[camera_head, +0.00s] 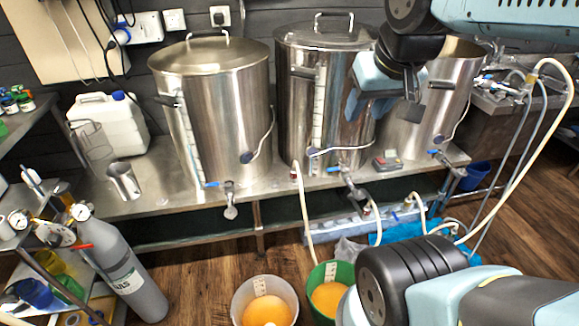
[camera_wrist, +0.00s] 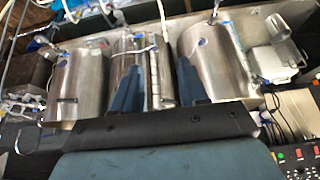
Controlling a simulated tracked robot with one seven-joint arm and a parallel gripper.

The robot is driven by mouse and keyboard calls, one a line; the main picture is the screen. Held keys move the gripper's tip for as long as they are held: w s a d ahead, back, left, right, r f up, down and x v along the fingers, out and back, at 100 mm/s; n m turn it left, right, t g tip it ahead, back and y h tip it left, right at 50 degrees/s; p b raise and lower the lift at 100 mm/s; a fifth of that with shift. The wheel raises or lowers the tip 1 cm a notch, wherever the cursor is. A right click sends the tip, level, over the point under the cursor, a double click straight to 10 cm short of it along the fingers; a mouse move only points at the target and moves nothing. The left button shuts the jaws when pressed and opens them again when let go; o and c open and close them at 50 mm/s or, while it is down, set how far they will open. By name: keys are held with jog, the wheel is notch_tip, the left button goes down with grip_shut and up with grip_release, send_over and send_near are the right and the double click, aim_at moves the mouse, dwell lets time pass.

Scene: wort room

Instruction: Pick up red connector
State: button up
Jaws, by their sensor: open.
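I cannot pick out a red connector for certain. A small grey item with red on it (camera_head: 388,160) lies on the steel bench, in front of the gap between the middle and right kettles; it is too small to identify. A red part (camera_head: 80,246) also shows by the top of the gas cylinder at left. My gripper (camera_head: 384,110) hangs in front of the middle and right kettles, above the grey and red item. In the wrist view my gripper (camera_wrist: 158,84) has its two blue fingers apart, with nothing visible between them. No red connector is clear there.
Three steel kettles (camera_head: 222,110) with taps and hoses stand on the bench (camera_head: 190,208). A white jug (camera_head: 105,128) and metal cup (camera_head: 124,182) are at left. A grey gas cylinder (camera_head: 128,275) and buckets (camera_head: 264,290) stand below. A pale hose (camera_head: 520,160) loops at right.

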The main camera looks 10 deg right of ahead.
jog(key=shift+o, duration=0.3)
jog(key=shift+o, duration=1.6)
jog(key=shift+w+r, duration=0.15)
jog(key=shift+w, duration=0.3)
jog(key=shift+o, duration=0.9)
jog(key=w+m+g+y, duration=0.1)
jog(key=w+m, duration=0.4)
jog(key=w, duration=1)
jog(key=shift+f+m+g, duration=0.35)
jog(key=shift+m+g, duration=0.05)
jog(key=shift+g, duration=0.1)
jog(key=m+g+h, duration=0.3)
jog(key=m+g, duration=0.1)
jog(key=m, duration=1.1)
send_over(295, 173)
jog(key=w+a, duration=0.2)
notch_tip(295, 173, down, 44)
jog(key=f, duration=0.4)
jog(key=d+f, duration=0.1)
jog(key=f, duration=0.4)
jog(key=d+f, duration=0.1)
jog(key=f, duration=0.3)
jog(key=shift+d+f, duration=0.2)
jog(key=shift+f, duration=0.05)
